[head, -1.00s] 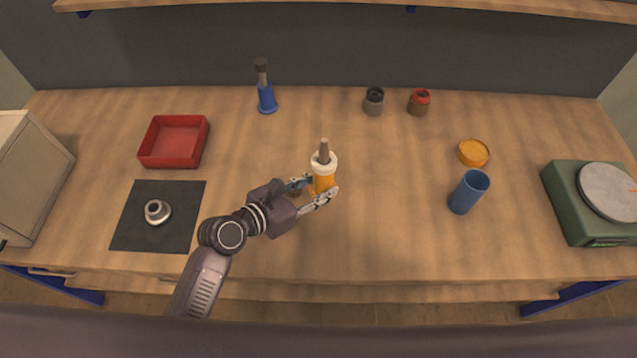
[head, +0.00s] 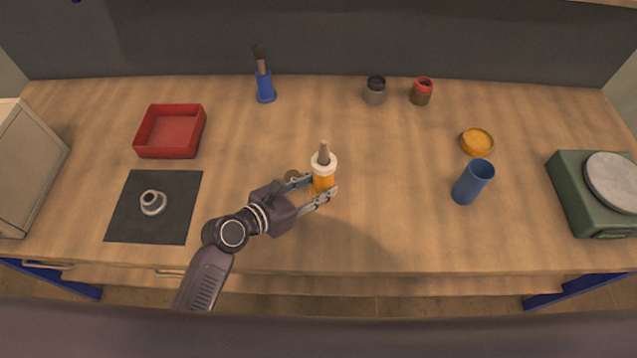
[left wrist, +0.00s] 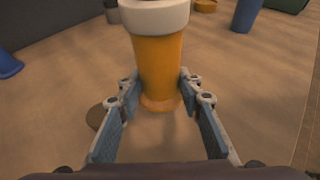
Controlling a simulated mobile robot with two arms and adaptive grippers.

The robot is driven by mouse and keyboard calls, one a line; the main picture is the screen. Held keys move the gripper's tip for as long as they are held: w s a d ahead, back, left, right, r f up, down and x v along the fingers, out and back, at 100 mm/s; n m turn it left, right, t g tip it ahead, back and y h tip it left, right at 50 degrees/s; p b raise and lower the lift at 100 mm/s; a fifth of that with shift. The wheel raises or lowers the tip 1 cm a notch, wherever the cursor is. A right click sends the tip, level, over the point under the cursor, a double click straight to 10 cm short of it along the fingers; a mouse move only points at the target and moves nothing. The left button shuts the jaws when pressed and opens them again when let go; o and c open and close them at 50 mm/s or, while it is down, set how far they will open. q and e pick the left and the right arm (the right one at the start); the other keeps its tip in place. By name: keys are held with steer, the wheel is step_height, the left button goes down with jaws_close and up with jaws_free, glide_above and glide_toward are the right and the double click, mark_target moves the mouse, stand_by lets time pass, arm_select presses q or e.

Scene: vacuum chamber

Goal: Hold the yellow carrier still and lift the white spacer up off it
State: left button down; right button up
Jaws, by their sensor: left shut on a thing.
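The yellow carrier (head: 322,184) is an orange-yellow upright cylinder with a flared foot, also in the left wrist view (left wrist: 160,65). The white spacer (head: 323,164) is a ring seated on its top, with a grey-brown peg (head: 324,149) rising through it. In the left wrist view the spacer (left wrist: 160,17) is cut by the top edge. My left gripper (head: 322,190) is shut on the carrier's lower part, one finger on each side, below the spacer. My right gripper is in neither view.
A small brown disc (head: 292,176) lies just behind the left gripper. A red tray (head: 170,151) and a dark mat (head: 130,220) with a grey ring part (head: 152,202) are at left. A blue cup (head: 470,187) stands at right. The table between carrier and cup is clear.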

arm_select(q)
steer(key=shift+f+b, duration=1.1)
steer(key=shift+f, duration=0.7)
steer(key=shift+f, duration=0.15)
steer(key=shift+f, duration=0.3)
steer(key=c, duration=1.4)
jaws_free()
steer(key=shift+o, duration=0.2)
steer(key=shift+f, duration=0.1)
steer(key=c, duration=1.1)
